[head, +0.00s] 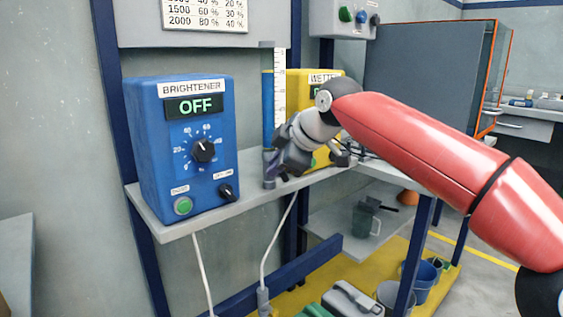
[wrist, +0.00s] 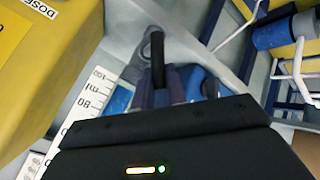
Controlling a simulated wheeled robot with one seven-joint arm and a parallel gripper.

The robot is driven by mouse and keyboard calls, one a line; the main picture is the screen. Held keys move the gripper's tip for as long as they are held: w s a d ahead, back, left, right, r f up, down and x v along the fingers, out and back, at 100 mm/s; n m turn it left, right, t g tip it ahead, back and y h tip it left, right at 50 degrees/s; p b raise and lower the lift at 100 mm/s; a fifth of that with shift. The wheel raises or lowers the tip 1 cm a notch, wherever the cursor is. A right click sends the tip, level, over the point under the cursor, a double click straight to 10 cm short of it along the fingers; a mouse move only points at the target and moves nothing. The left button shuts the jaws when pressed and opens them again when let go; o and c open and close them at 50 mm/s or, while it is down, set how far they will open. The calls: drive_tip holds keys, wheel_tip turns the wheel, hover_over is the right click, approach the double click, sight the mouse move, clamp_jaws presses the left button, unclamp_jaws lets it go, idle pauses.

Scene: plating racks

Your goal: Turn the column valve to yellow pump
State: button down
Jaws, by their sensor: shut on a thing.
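The measuring column (head: 268,110) stands between the blue pump and the yellow pump, with a white scale and blue liquid. Its scale shows in the wrist view (wrist: 85,110). My gripper (head: 276,164) is at the column's lower end, in front of the yellow pump (head: 300,85), labelled "WETTE…". In the wrist view my gripper (wrist: 160,93) is shut on the black valve handle (wrist: 157,48), which sticks out past the fingers. The valve body is mostly hidden, so I cannot tell which way it points. The yellow pump fills the wrist view's left side (wrist: 50,60).
The blue pump (head: 185,150), labelled "BRIGHTENER", reads OFF and stands left of the column on the grey shelf (head: 170,228). A white cable (head: 277,240) hangs below the shelf. A jug (head: 364,220) and buckets (head: 422,283) are lower right.

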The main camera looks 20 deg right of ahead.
drive_tip(key=shift+s+a+f+n+t+h+b, duration=0.1)
drive_tip(key=shift+a+f+n+t+h+b, duration=0.25)
drive_tip(key=shift+h+b, duration=0.35)
drive_tip(key=shift+s+a+f+n+t+h+b, duration=0.1)
drive_tip(key=shift+f+n+t+h+b, duration=0.2)
drive_tip(key=shift+n+h+b, duration=0.3)
drive_tip(key=shift+s+a+f+n+t+h+b, duration=0.1)
drive_tip(key=shift+a+f+n+t+h+b, duration=0.2)
drive_tip(key=shift+h+b, duration=0.5)
drive_tip(key=c, duration=1.5)
unclamp_jaws()
drive_tip(key=shift+o, duration=0.2)
drive_tip(key=shift+r, duration=0.15)
drive_tip(key=v, duration=0.7)
drive_tip(key=shift+s+p, duration=0.35)
